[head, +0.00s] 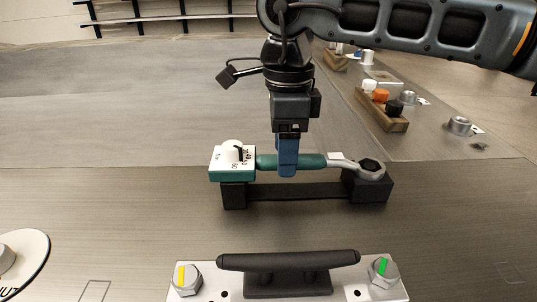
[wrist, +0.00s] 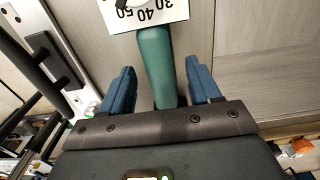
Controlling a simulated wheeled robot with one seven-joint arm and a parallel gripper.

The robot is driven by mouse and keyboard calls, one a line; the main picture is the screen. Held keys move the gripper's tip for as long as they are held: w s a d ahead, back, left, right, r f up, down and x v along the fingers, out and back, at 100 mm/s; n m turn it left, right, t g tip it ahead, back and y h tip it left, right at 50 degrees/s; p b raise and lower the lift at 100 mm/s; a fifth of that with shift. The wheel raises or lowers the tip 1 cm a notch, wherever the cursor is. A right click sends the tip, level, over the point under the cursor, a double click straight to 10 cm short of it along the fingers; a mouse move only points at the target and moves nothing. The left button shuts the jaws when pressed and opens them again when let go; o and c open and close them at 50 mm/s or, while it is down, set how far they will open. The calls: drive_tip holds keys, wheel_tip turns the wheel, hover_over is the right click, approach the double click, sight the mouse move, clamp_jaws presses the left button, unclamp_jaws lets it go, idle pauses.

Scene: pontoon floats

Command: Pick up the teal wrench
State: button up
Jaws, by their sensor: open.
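The teal wrench (head: 305,161) lies level across a black stand (head: 295,192). Its white dial end (head: 232,158) is at the left, and its metal ring head (head: 369,168) rests on the right block. My gripper (head: 287,172) points down at the teal handle, near its middle. In the wrist view, the teal handle (wrist: 155,62) runs between the two blue fingers of my gripper (wrist: 160,88), which are apart on either side of it. I see space between the handle and each finger. The handle's near end is hidden behind the gripper body.
A dark bar handle on a plate (head: 288,261) with yellow-marked and green-marked bolts (head: 383,270) stands in front. A wooden block with white, orange and black knobs (head: 381,107) is at the back right. A round white sign (head: 18,262) is at the left.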

drive_tip(key=shift+f, duration=0.65)
drive_tip(key=shift+c, duration=0.4)
clamp_jaws()
drive_tip(key=shift+r, duration=0.1)
